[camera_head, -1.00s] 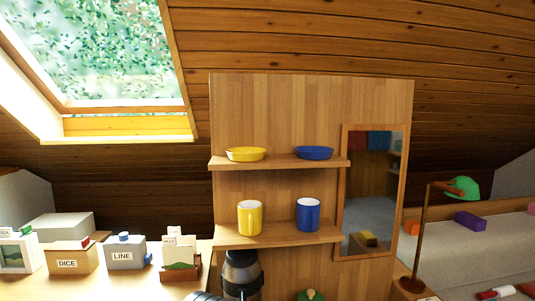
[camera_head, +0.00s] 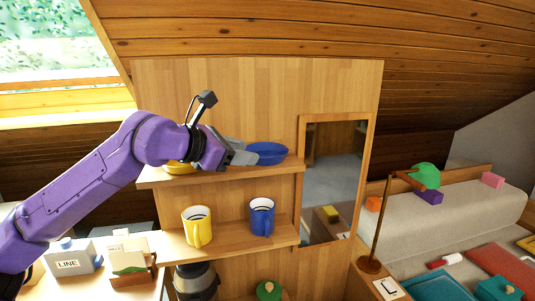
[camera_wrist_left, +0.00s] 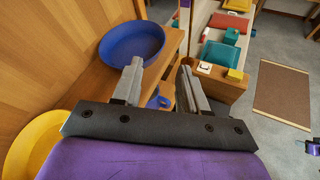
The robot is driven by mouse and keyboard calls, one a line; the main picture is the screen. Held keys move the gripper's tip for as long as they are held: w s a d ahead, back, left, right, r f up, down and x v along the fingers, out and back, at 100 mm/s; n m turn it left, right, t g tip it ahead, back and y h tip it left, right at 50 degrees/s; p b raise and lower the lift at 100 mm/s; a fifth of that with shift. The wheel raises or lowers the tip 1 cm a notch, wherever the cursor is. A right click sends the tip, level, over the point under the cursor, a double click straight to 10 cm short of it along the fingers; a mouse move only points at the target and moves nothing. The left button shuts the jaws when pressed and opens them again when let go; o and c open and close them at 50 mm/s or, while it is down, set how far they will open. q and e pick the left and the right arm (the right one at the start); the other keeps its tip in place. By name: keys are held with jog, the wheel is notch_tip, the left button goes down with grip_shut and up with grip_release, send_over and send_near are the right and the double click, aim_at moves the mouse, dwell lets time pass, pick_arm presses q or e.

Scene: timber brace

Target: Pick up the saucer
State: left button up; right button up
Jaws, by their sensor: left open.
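A blue saucer (camera_head: 268,152) sits on the upper shelf, near its right end. It also shows in the wrist view (camera_wrist_left: 130,42), up and left of my fingers. A yellow saucer (camera_head: 178,168) is on the same shelf to the left, mostly hidden behind my left arm; in the wrist view (camera_wrist_left: 32,145) it is at the lower left edge. My left gripper (camera_head: 247,156) is open and empty, its fingertips beside the blue saucer's left side in the head view. I cannot tell whether they touch it.
A yellow mug (camera_head: 196,228) and a blue mug (camera_head: 262,218) stand on the lower shelf (camera_head: 235,244). The wooden back panel rises behind the shelves. A mirror (camera_head: 334,180) is to the right, with a green lamp (camera_head: 425,176) beyond it.

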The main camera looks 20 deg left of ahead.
aim_at(269, 169)
pick_arm(q)
jog(key=p+x, duration=0.4)
jog(key=x, duration=0.4)
jog(key=shift+w, duration=0.15)
jog(key=shift+w+d+f, duration=0.15)
jog(key=shift+w+f, duration=0.15)
jog(key=shift+s, duration=0.1)
grip_shut()
